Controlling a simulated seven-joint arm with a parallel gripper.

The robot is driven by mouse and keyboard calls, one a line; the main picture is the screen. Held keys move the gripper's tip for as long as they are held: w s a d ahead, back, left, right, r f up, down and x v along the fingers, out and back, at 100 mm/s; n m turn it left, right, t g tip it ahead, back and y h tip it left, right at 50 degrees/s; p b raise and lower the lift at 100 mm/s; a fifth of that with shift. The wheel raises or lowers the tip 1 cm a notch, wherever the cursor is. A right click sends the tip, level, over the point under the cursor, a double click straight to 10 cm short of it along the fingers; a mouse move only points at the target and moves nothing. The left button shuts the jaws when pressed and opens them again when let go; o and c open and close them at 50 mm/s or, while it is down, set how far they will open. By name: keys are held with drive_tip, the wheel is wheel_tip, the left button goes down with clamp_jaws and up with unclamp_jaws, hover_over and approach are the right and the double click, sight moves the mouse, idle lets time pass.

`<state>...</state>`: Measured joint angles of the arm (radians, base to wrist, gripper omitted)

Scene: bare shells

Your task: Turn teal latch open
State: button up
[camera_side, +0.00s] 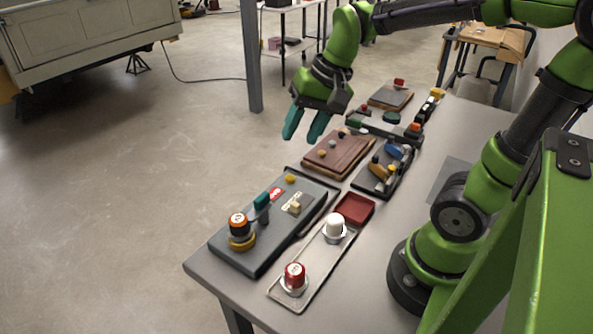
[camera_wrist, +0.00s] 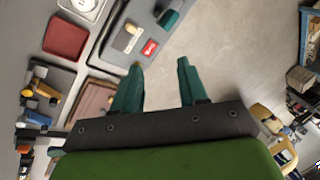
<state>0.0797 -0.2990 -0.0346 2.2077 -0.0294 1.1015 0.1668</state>
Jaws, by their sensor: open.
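The teal latch (camera_side: 262,203) is a small teal-topped handle that stands up from a dark grey panel box (camera_side: 230,240) on the near end of the table. In the wrist view the latch (camera_wrist: 170,17) shows at the top, on the panel's edge. My gripper (camera_side: 306,128) has two teal fingers, spread apart with nothing between them. It hangs in the air beyond the panel, above and apart from the latch. In the wrist view the gripper (camera_wrist: 160,80) is open, its fingers pointing up the picture toward the panel and floor.
A red dish (camera_side: 355,208) and a brown board (camera_side: 339,153) lie nearby.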

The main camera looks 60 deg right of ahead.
sight(262, 195)
drive_tip(key=w+m+g+y, duration=0.2)
drive_tip(key=w+m+g, duration=0.3)
drive_tip(key=m, duration=0.5)
drive_tip(key=shift+t, duration=0.6)
drive_tip(key=x, duration=1)
drive_tip(key=w+x, duration=0.1)
drive_tip(key=x, duration=0.4)
drive_tip(key=shift+a+f, duration=0.15)
drive_tip(key=shift+f, duration=0.15)
clamp_jaws()
